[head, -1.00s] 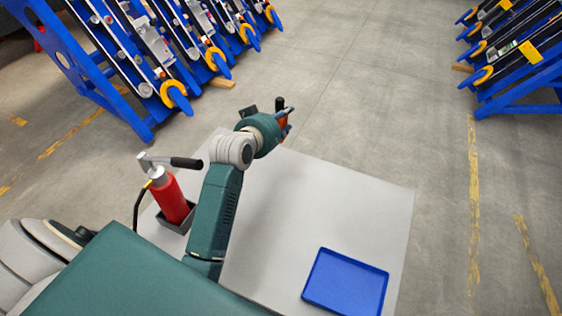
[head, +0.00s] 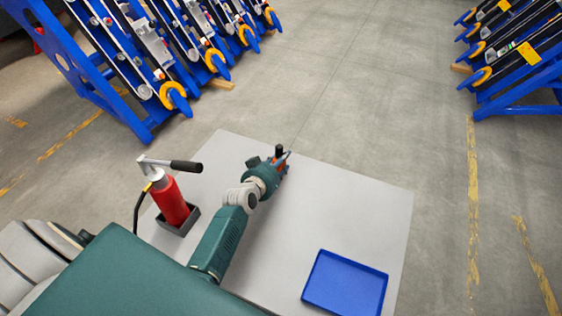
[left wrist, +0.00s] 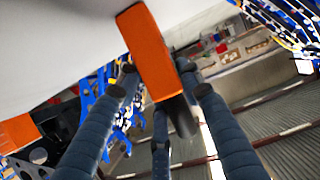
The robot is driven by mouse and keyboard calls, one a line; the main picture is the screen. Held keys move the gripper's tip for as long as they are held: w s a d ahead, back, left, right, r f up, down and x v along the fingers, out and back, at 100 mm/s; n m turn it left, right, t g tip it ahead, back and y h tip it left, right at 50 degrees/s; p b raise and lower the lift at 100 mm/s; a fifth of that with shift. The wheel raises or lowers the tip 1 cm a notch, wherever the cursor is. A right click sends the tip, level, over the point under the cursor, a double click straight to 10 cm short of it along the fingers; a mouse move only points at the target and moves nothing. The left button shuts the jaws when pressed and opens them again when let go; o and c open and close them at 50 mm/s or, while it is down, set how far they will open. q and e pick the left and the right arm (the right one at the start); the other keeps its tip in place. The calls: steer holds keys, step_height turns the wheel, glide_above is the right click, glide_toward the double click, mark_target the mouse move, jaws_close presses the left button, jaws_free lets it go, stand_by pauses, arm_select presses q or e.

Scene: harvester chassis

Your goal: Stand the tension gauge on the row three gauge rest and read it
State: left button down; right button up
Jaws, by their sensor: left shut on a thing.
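My left gripper (head: 284,162) is over the far edge of the grey top in the head view. It is shut on an orange and dark thing, which I take to be the tension gauge (left wrist: 150,55). I cannot pick out the row three gauge rest. My right gripper is not in view.
A red cylinder with a black-handled lever (head: 171,201) stands in a dark holder on the left of the grey top (head: 310,225). An empty blue tray (head: 345,284) lies at front right. Blue racks (head: 88,72) with yellow-ended bars stand upper left and upper right. Open floor lies between.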

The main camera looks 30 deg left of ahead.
arm_select(q)
steer(key=c, duration=1.6)
jaws_free()
steer(key=shift+f, duration=0.1)
steer(key=o, duration=0.4)
steer(key=shift+o, duration=0.2)
steer(key=shift+r, duration=0.2)
steer(key=v, duration=1.2)
steer(key=shift+b, duration=0.3)
